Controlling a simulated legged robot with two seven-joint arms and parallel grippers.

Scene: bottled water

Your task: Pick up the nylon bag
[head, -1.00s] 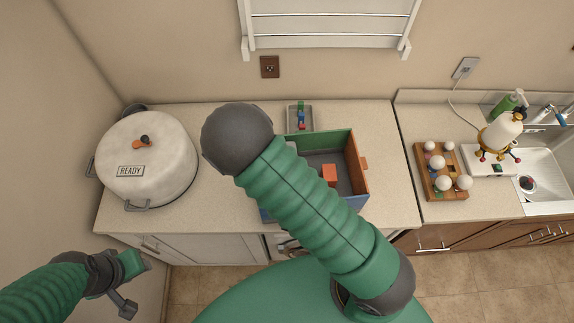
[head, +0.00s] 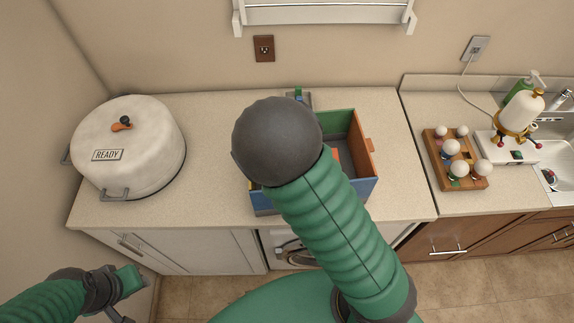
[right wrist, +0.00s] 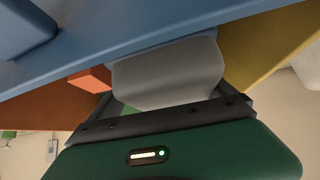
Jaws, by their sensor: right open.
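I cannot make out a nylon bag in either view. A box (head: 371,157) with coloured walls and a grey floor stands on the counter, with an orange block (head: 336,154) inside. My right arm covers much of the box and hides its gripper in the head view. In the right wrist view, my right gripper (right wrist: 168,75) is open, close to the box's blue wall (right wrist: 150,38); the orange block (right wrist: 90,78) shows at its left. My left gripper (head: 128,287) is low at the left, away from the counter; its jaws are unclear.
A large white pot (head: 125,148) marked READY stands on the left of the counter. A wooden tray (head: 440,168) with several white balls and a white device (head: 507,147) are at the right by the sink. A small grey tray (head: 303,101) is behind the box.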

